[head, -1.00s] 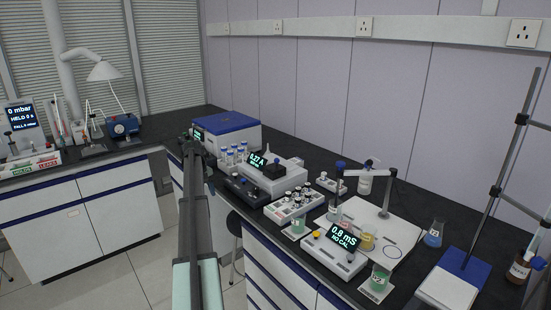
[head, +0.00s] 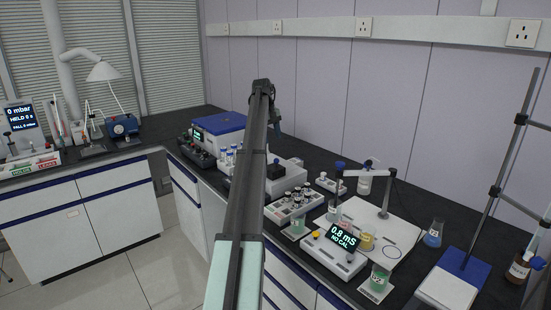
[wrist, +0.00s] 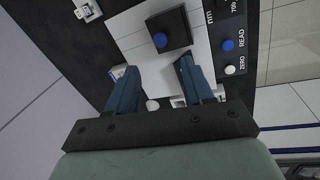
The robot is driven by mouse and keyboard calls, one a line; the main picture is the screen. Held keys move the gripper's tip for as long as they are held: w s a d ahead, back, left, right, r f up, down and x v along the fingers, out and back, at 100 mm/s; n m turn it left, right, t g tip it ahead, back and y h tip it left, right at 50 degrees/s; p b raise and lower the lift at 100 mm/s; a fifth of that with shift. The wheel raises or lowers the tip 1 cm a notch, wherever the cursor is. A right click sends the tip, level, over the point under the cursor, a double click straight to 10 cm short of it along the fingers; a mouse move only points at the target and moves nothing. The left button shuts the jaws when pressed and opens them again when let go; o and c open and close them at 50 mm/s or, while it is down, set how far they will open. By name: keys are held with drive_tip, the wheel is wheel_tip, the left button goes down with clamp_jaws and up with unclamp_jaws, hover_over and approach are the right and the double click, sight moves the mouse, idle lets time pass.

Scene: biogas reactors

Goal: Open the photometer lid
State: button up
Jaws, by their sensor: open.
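The photometer (head: 288,177) is a white box on the black bench, partly hidden behind my arm in the head view. Its lid (head: 277,172) is a dark square block, lying flat and closed. In the wrist view the photometer's white top (wrist: 125,30) bears the black lid (wrist: 173,28) with a round blue knob (wrist: 160,40). My gripper (wrist: 157,70) is open and empty, its two blue fingers pointing towards the lid, apart from the knob. In the head view my gripper (head: 275,125) is above and behind the photometer.
A vial rack (head: 293,203) stands in front, and a blue-topped box (head: 218,122) with vials stands to the left. A stirrer with a meter (head: 335,250) and beakers is at the right.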

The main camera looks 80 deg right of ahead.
approach(275, 167)
drive_tip(key=f, duration=0.1)
drive_tip(key=s+d+f, duration=0.1)
drive_tip(key=f, duration=0.3)
drive_tip(key=shift+s+d, duration=0.35)
clamp_jaws()
idle(0.3)
